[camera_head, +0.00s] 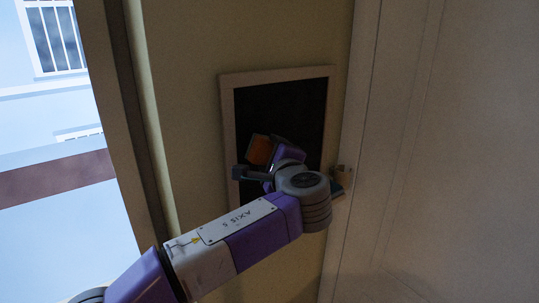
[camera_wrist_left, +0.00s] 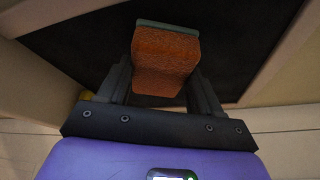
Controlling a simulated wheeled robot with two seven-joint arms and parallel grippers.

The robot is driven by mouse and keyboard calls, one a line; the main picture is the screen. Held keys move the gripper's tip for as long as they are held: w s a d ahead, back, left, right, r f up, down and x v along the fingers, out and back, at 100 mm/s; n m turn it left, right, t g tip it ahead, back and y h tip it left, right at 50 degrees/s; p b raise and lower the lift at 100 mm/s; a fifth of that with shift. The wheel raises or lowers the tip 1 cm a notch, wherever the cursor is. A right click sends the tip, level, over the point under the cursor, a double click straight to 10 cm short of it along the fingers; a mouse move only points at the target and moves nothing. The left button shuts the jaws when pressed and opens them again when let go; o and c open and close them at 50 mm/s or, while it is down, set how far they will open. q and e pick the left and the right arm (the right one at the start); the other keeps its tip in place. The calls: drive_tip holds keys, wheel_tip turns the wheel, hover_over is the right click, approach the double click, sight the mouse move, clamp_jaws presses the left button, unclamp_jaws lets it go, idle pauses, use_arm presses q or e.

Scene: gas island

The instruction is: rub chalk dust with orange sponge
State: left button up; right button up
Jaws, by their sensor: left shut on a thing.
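The orange sponge (camera_head: 259,150) is in my left gripper (camera_head: 266,165), in front of the framed blackboard (camera_head: 297,103) on the wall. In the left wrist view the sponge (camera_wrist_left: 163,63) sits between the two fingers of the left gripper (camera_wrist_left: 160,85), which is shut on it. A thin grey-green layer shows along the sponge's far edge. The blackboard's dark surface (camera_wrist_left: 235,40) lies behind the sponge. I cannot tell whether the sponge touches the board. No chalk dust can be made out on the dark surface. My right gripper is not in view.
A window opening with a pale blue building (camera_head: 45,120) outside is at the left. A white door or panel (camera_head: 450,130) fills the right. A small teal and tan object (camera_head: 338,183) shows beside my wrist, at the board's lower right.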

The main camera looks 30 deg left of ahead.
use_arm(q)
drive_tip(key=shift+s+d, duration=0.3)
drive_tip(key=shift+d, duration=0.45)
drive_tip(key=shift+s+d, duration=0.3)
drive_tip(key=shift+d, duration=0.5)
drive_tip(key=shift+s+d, duration=0.3)
drive_tip(key=shift+d, duration=0.45)
drive_tip(key=shift+s+d, duration=0.3)
drive_tip(key=shift+d, duration=0.4)
drive_tip(key=shift+s+d, duration=0.3)
drive_tip(key=shift+d, duration=0.35)
